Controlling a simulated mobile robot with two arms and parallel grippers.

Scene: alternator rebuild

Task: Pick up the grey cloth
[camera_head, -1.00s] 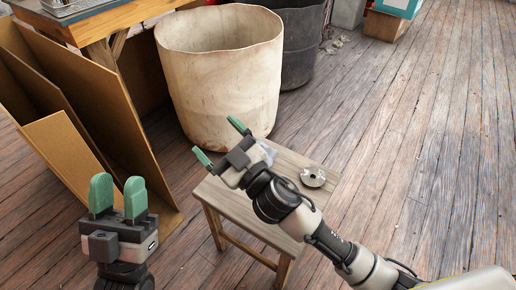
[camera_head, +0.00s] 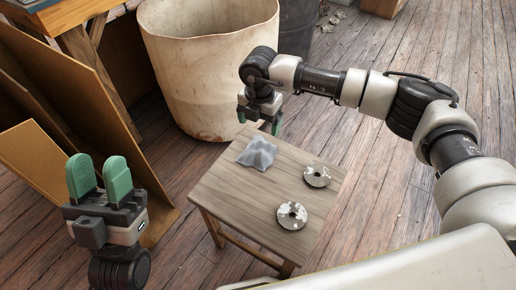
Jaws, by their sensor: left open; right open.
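The grey cloth (camera_head: 257,153) lies crumpled, with a raised peak, on the far left part of a small wooden stool (camera_head: 245,205). My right gripper (camera_head: 259,128) points down just beyond the cloth, near the stool's far edge. Its green fingertips are apart with nothing between them, and I see it apart from the cloth. My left gripper (camera_head: 98,180) is at the lower left, away from the stool, with its two green fingers pointing up, open and empty.
Two metal discs, one at the right (camera_head: 317,176) and one nearer (camera_head: 292,215), lie on the stool. A large pale bin (camera_head: 185,75) stands behind my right gripper. Brown cardboard sheets (camera_head: 60,95) lean at the left beside a wooden table (camera_head: 75,12). Floor right of the stool is clear.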

